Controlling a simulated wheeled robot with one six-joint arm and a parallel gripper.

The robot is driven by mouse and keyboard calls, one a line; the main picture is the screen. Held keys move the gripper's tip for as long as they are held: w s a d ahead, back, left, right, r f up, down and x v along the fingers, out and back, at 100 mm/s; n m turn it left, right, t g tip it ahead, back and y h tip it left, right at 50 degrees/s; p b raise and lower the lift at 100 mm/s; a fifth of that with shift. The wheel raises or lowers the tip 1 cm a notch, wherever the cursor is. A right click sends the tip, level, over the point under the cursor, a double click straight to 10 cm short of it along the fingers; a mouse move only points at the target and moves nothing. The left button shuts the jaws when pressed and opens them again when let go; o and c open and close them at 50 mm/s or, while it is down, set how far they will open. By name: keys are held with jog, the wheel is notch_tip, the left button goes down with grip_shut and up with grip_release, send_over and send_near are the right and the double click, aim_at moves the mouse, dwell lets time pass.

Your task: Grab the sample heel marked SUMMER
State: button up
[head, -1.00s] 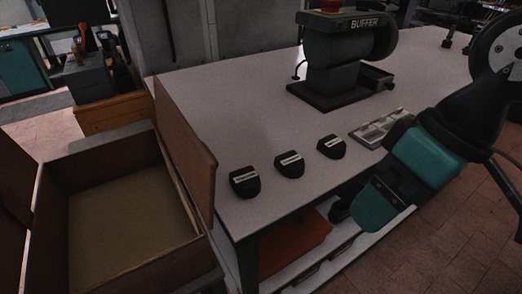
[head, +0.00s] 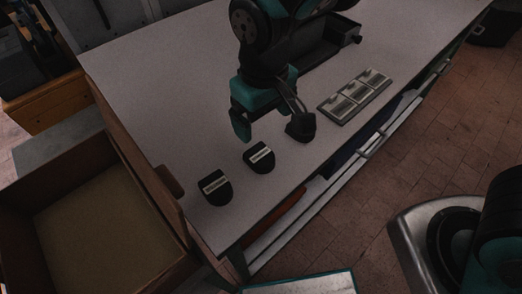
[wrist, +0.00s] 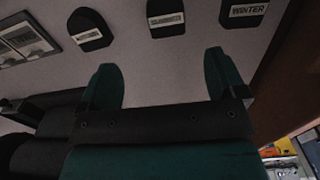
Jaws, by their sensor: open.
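Three black rounded heels with white labels lie in a row on the pale bench. In the wrist view the right heel (wrist: 244,13) reads WINTER. The middle heel (wrist: 167,18) and left heel (wrist: 90,29) have labels too small to read surely, so I cannot tell which is SUMMER. In the head view the row order is reversed: the left heel (head: 215,188), middle heel (head: 260,158) and right heel (head: 300,128), the last partly covered by my gripper. My gripper (head: 266,118) is open and empty above the bench; its two teal fingers (wrist: 160,78) show apart in the wrist view.
A grey tray with plates (head: 355,97) lies right of the heels. A dark machine (head: 318,50) stands behind my arm. The bench's left rear is clear.

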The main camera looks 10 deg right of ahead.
send_over(260, 155)
jog(key=f, duration=0.6)
jog(key=shift+w+d+p, duration=0.2)
jog(key=shift+d+p, duration=0.15)
jog(key=shift+s+a+f+p, duration=0.15)
jog(key=shift+f+p, duration=0.25)
jog(key=shift+f, duration=0.9)
jog(key=shift+a+f+p, duration=0.15)
jog(key=shift+f+p, duration=0.25)
jog(key=shift+f, duration=0.85)
jog(key=c, duration=1.1)
jog(key=shift+o, duration=0.2)
jog(key=shift+r, duration=0.1)
